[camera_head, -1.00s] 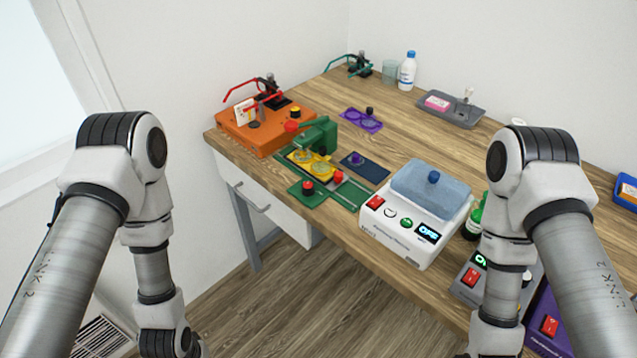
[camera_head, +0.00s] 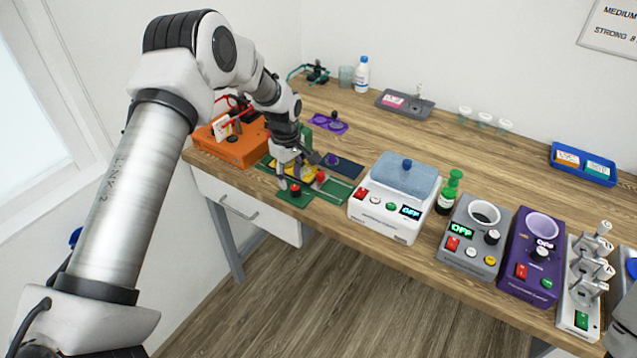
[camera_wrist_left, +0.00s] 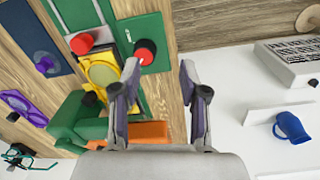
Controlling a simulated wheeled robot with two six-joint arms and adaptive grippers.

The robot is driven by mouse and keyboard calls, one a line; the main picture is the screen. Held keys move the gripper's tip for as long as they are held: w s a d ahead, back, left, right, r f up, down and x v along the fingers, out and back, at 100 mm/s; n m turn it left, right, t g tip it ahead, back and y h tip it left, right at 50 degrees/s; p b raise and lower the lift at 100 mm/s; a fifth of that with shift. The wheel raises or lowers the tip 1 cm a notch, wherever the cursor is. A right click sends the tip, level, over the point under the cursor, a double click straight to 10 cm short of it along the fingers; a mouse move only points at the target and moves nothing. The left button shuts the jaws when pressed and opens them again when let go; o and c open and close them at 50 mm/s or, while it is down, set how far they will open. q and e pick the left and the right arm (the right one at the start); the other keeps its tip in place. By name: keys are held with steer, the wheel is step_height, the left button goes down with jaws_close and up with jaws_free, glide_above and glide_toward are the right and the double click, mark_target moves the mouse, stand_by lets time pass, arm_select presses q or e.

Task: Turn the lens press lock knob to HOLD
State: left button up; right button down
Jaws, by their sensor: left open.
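The green lens press (camera_head: 307,135) stands near the table's front left, with a yellow carriage (camera_wrist_left: 103,73) in its rails. A red knob (camera_head: 295,189) sits on its green front plate; it also shows in the wrist view (camera_wrist_left: 146,51), with small white marks beside it that I cannot read. A second red knob or ball (camera_head: 320,176) is beside the yellow part and shows in the wrist view (camera_wrist_left: 82,43). My left gripper (camera_head: 292,180) is open and empty over the front plate.
An orange device (camera_head: 235,148) stands left of the press. A dark blue plate (camera_head: 345,167) lies to its right, then a white machine (camera_head: 383,220) with a blue lid. A purple tray (camera_head: 335,126) lies behind. Table front edge is close.

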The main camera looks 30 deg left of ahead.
mark_target(294, 187)
arm_select(q)
steer(key=w, duration=0.1)
steer(key=w+a+r, duration=0.1)
steer(key=shift+w+r, duration=0.1)
steer(key=shift+w, duration=0.3)
step_height(294, 187, down, 7)
steer(key=shift+f+p, duration=0.1)
steer(key=shift+p, duration=1.1)
steer(key=shift+w+f, duration=0.1)
steer(key=shift+f, duration=0.2)
steer(key=shift+d+r, duration=0.1)
steer(key=shift+r, duration=0.05)
jaws_close()
arm_select(e)
steer(key=shift+w+r, duration=0.3)
steer(key=shift+r, duration=0.25)
steer(key=shift+w+r, duration=0.25)
steer(key=shift+r, duration=0.3)
